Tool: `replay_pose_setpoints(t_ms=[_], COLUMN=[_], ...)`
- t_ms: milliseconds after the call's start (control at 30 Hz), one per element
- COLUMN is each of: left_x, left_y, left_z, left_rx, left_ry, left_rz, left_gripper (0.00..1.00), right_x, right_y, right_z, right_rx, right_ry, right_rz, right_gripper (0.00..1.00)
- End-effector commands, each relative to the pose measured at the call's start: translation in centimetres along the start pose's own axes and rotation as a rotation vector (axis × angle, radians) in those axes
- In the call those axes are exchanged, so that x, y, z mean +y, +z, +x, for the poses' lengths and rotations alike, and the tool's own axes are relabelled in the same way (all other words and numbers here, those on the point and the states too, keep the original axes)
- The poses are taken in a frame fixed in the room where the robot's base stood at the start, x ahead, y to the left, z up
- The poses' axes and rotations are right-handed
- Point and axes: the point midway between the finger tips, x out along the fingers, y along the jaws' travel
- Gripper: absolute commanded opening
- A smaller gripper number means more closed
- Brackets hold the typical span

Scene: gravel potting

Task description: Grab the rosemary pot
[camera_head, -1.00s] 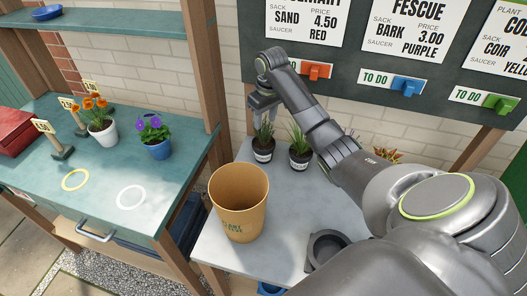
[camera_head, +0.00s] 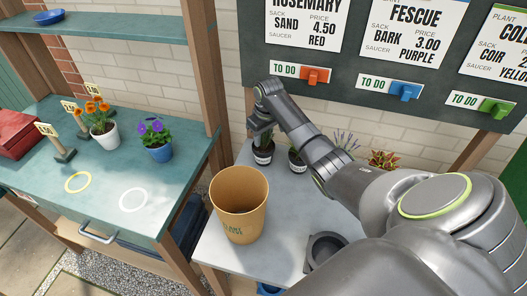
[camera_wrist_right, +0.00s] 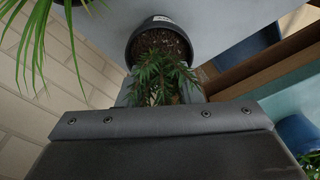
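The rosemary pot (camera_head: 263,157) is a small dark pot with a pale label, on the grey bench near the wall. My right gripper (camera_head: 262,134) is directly above it, around the plant's top. In the right wrist view, the rosemary pot (camera_wrist_right: 160,22) shows dark soil. Its green sprigs (camera_wrist_right: 163,78) stand between the two spread fingers of my right gripper (camera_wrist_right: 160,93). The fingers do not appear to touch the pot. My right forearm hides part of the neighbouring plants. My left gripper is not in view.
A similar dark pot (camera_head: 297,160) stands close to the right. A tan bucket (camera_head: 238,218) stands in front on the bench. A dark saucer-like holder (camera_head: 325,250) lies near the front. A wooden post (camera_head: 212,75) rises at the left. The wall board (camera_head: 345,62) is above.

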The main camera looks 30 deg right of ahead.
Motion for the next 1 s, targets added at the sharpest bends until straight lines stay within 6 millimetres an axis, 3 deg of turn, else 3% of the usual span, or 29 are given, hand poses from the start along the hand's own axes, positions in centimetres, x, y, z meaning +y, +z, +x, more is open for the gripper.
replay_pose_setpoints(t_ms=[33, 233, 733, 867, 1000], left_x=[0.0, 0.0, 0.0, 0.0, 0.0], left_y=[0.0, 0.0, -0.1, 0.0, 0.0], left_z=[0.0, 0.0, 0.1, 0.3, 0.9], left_rx=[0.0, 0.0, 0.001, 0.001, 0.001], left_ry=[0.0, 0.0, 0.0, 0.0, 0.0], left_rz=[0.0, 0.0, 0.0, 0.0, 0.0], left_gripper=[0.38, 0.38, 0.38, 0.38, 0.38], right_x=[0.0, 0.0, 0.1, 0.1, 0.1], right_y=[0.0, 0.0, -0.1, -0.4, -0.8], right_z=[0.0, -0.1, -0.4, -2.0, -4.8], right_rx=[0.0, 0.0, 0.004, 0.008, 0.008], right_ry=[0.0, 0.0, 0.001, 0.002, 0.003], right_rz=[0.0, 0.0, 0.0, -0.002, -0.001], right_gripper=[0.25, 0.0, 0.0, 0.0, 0.0])
